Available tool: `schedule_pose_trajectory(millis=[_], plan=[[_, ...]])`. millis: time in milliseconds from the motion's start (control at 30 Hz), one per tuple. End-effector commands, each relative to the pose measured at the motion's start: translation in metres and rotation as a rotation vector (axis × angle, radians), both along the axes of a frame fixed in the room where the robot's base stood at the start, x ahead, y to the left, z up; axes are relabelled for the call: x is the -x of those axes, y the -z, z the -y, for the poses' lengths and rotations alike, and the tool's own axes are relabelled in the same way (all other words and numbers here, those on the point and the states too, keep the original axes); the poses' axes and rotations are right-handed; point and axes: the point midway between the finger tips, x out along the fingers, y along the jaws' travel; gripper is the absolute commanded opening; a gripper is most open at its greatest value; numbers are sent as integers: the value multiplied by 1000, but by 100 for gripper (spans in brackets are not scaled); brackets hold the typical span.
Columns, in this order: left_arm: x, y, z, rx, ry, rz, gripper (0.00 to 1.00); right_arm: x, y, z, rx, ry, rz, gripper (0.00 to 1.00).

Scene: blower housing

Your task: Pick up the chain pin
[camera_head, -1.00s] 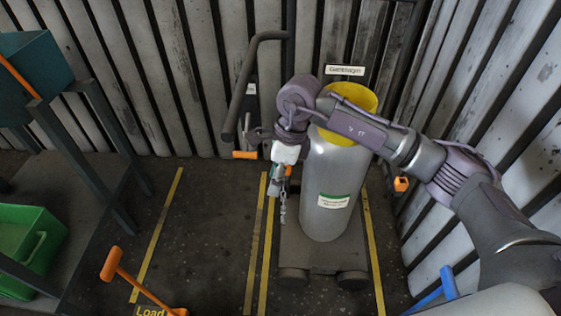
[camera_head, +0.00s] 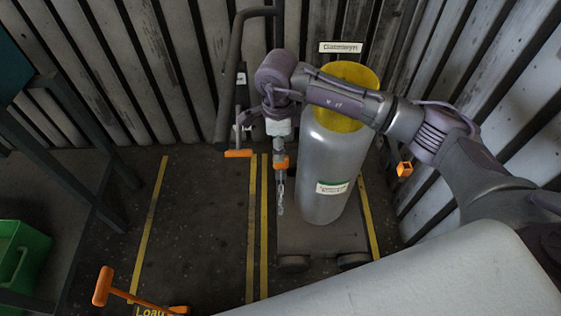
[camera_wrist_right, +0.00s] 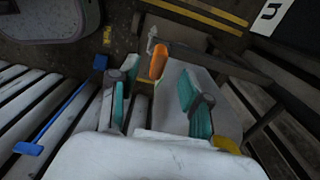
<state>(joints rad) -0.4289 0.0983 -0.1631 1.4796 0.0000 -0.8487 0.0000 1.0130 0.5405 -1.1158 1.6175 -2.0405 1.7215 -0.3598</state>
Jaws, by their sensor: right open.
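The chain pin, seen as an orange piece (camera_head: 281,163), sits just below my right gripper (camera_head: 279,146) in the head view, with a metal chain hanging below it. In the right wrist view its orange grip (camera_wrist_right: 158,62) shows beyond and between the two teal-padded fingers of the right gripper (camera_wrist_right: 152,92). The fingers are apart, with a gap on both sides of the orange grip. Whether the pads overlap it in depth is unclear. My left gripper is not in view.
A silver cylinder (camera_head: 330,182) with a yellow top stands on a dark cart (camera_head: 305,240) right of the gripper. A bent dark handle (camera_head: 231,70) rises at the left. An orange T-handle (camera_head: 103,285) and green bin (camera_head: 20,255) are lower left. Slatted walls stand behind.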

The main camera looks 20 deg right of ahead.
Motion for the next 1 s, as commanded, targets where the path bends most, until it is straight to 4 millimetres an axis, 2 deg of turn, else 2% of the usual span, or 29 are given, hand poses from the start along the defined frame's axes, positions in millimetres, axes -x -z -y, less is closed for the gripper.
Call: schedule_pose_trajectory(millis=[267,533,767,800,1000], plan=[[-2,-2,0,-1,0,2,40,1,19,2,-1,1,-2,48],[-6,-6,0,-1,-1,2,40,3,57,6,-1,1,-2,48],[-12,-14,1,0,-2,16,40,3,61,6,-1,0,1,48],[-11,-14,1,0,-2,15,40,3,61,6,-1,0,1,46],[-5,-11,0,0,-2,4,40,3,60,6,-1,0,1,13]])
